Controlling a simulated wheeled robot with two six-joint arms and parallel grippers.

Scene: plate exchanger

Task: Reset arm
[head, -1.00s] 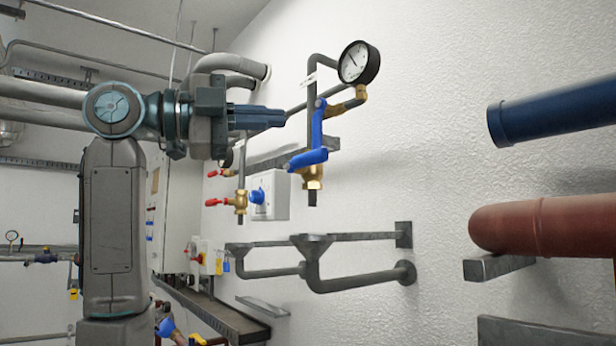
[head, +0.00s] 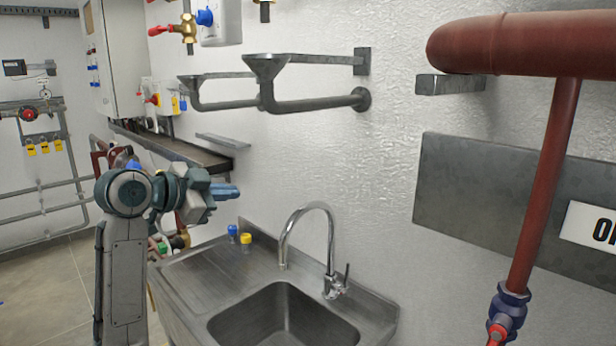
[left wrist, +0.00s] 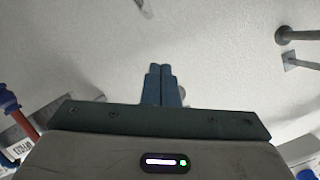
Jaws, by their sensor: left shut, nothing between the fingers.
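My left arm rises at the left of the head view, and its gripper (head: 226,191) points right, above the left end of the sink unit. The blue-grey fingers are together with nothing between them. In the left wrist view the gripper (left wrist: 161,72) shows its two fingers side by side against the white wall. My right gripper is in neither view.
A metal sink (head: 281,318) with a chrome tap (head: 330,240) stands at lower middle. A blue cap (head: 232,232) and a yellow cap (head: 246,238) lie on its back edge. Grey drain pipes (head: 315,104) stick out of the wall. A red pipe (head: 548,180) stands at right.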

